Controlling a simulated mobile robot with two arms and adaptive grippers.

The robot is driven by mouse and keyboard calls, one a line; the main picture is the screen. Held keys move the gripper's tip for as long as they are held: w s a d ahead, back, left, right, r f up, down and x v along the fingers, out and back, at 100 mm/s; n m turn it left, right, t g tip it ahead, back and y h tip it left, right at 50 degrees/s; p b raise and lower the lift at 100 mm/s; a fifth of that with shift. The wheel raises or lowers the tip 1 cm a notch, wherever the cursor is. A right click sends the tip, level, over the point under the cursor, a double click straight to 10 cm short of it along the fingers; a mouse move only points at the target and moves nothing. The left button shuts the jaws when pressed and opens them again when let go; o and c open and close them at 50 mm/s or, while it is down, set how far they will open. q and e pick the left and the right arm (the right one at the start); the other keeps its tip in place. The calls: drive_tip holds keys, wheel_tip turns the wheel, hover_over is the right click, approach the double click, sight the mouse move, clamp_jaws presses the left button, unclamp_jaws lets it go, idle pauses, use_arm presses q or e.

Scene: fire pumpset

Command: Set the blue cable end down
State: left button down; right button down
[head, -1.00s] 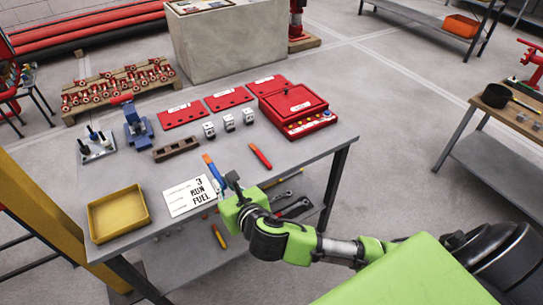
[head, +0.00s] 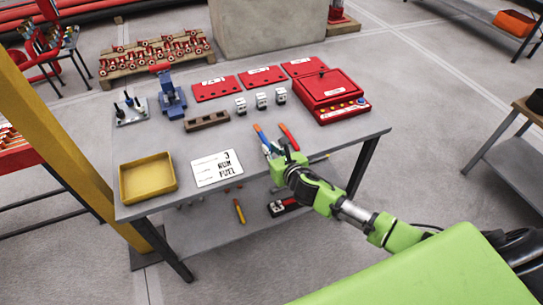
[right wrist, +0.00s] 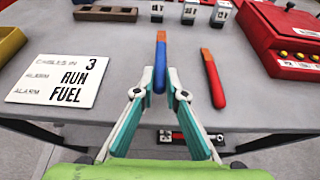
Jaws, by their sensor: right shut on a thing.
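The blue cable end (head: 262,136) has an orange tip and a blue body. My right gripper (head: 273,149) is shut on it near the table's front edge, with its orange tip pointing away from me. In the right wrist view the blue cable end (right wrist: 160,66) stands between the two fingertips (right wrist: 160,82). I cannot tell whether it touches the tabletop. A red cable end (head: 289,137), also with an orange tip, lies on the table just to its right, apart from it. My left gripper is not in view.
The grey table (head: 155,208) also holds a white card (head: 217,169), a yellow tray (head: 148,179), a brown block (head: 206,121), small white-and-black blocks, red panels and a red box (head: 333,97). The tabletop right of the red cable end is clear.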

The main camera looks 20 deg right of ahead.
drive_tip(key=shift+f, duration=1.6)
drive_tip(key=shift+d+f, duration=0.1)
drive_tip(key=shift+f, duration=0.05)
drive_tip(key=c, duration=2)
unclamp_jaws()
drive_tip(key=shift+c, duration=0.2)
